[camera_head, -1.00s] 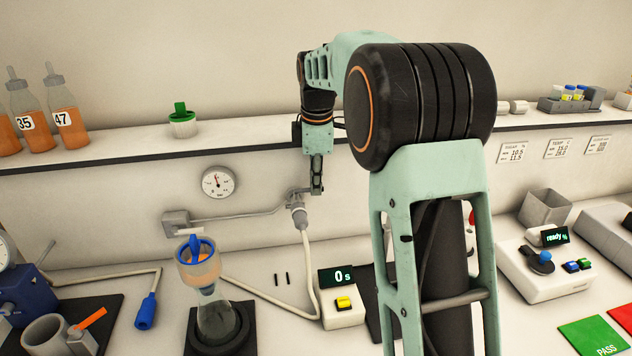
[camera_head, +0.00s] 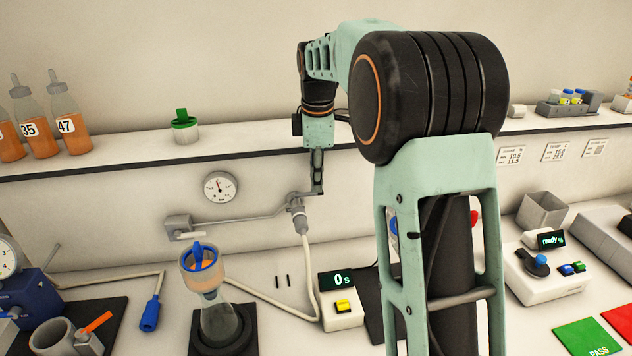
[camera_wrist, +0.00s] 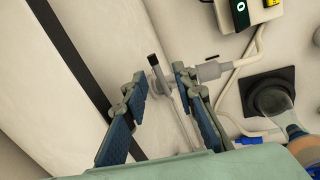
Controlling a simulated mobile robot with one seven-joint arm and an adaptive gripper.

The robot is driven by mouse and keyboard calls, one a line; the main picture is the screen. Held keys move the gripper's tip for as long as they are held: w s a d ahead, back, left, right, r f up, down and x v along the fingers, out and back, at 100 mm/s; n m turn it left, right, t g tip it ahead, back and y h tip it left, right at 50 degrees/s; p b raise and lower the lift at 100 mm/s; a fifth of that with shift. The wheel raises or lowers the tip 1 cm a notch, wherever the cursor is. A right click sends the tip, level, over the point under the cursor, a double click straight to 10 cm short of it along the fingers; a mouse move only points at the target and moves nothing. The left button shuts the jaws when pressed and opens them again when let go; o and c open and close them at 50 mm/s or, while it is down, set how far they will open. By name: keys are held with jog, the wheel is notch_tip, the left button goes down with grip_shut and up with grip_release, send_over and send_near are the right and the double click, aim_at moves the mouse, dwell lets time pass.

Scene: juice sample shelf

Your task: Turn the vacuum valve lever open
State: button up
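The vacuum valve (camera_head: 297,204) is a grey metal fitting on the back wall below the shelf, with a pale hose hanging from it. In the wrist view, the valve's hose fitting (camera_wrist: 209,71) lies just right of my fingers. A thin lever with a dark end (camera_wrist: 153,62) shows in the gap between the fingertips, apart from both pads as far as I can tell. My gripper (camera_wrist: 160,77) is open, its two blue-padded fingers on either side of the lever. In the head view, my gripper (camera_head: 317,180) points down at the valve, and the lever is hard to make out.
A pressure gauge (camera_head: 221,187) is on the wall to the left. A flask with a funnel (camera_head: 216,318) stands below the pipe (camera_head: 235,217). A timer (camera_head: 341,312) reads 0 s. The shelf edge (camera_head: 230,157) runs close behind my gripper.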

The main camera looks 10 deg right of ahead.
notch_tip(320, 180, up, 8)
jog(key=s+p, duration=0.1)
jog(key=p, duration=0.5)
jog(key=shift+s+r, duration=0.25)
jog(key=shift+s, duration=0.1)
dwell(0.3)
notch_tip(320, 180, up, 12)
jog(key=s, duration=0.2)
jog(key=shift+s, duration=0.15)
dwell(0.3)
jog(key=shift+a+f, duration=0.1)
jog(key=shift+f, duration=0.05)
